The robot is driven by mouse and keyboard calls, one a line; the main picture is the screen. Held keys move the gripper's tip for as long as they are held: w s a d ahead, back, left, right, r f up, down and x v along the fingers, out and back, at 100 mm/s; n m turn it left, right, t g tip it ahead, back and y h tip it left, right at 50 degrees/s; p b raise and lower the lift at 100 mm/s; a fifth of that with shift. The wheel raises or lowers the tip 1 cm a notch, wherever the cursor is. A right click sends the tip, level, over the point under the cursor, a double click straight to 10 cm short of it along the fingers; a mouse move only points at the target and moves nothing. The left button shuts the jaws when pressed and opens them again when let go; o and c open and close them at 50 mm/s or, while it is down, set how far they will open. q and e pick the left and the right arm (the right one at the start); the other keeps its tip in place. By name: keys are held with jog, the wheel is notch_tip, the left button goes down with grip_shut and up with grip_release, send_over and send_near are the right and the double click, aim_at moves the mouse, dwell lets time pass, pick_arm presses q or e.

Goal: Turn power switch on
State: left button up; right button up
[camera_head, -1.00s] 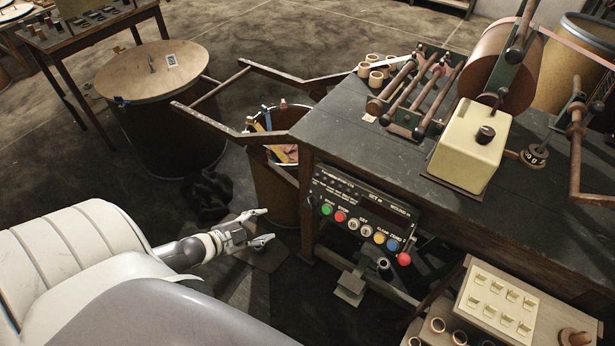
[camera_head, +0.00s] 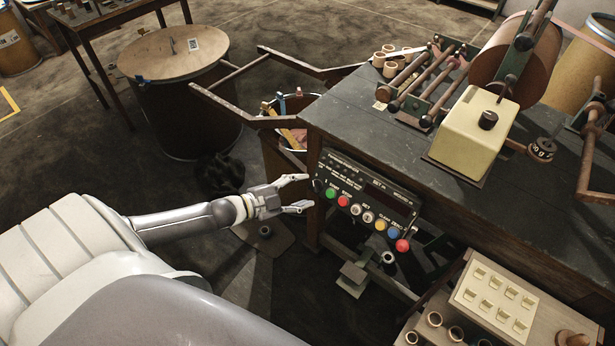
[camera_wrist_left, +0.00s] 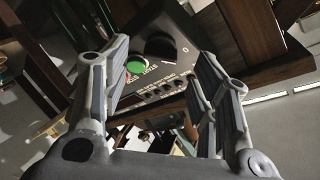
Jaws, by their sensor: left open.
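The control panel (camera_head: 372,192) hangs under the front edge of the workbench. Its face carries a row of coloured buttons, with a green button (camera_head: 331,193) at the left end. A dark round rotary switch (camera_head: 318,186) sits left of the green button. In the left wrist view the black switch knob (camera_wrist_left: 160,47) shows between and beyond my fingertips, with a white "0" mark beside it and the green button (camera_wrist_left: 136,65) close by. My left gripper (camera_head: 309,191) is open and empty, pointing at the panel's left end. Contact with the knob cannot be told.
The workbench (camera_head: 345,110) stands above and behind the panel. A small shelf (camera_head: 455,318) with wooden rings is at the lower right. A bin (camera_head: 290,155) and a lidded barrel (camera_head: 180,110) stand beyond my left arm. A pedal (camera_head: 356,275) is below the panel.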

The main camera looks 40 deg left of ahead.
aim_at(316, 186)
pick_arm(q)
jog(key=shift+x, duration=1.4)
jog(key=shift+c, duration=0.3)
jog(key=c, duration=1)
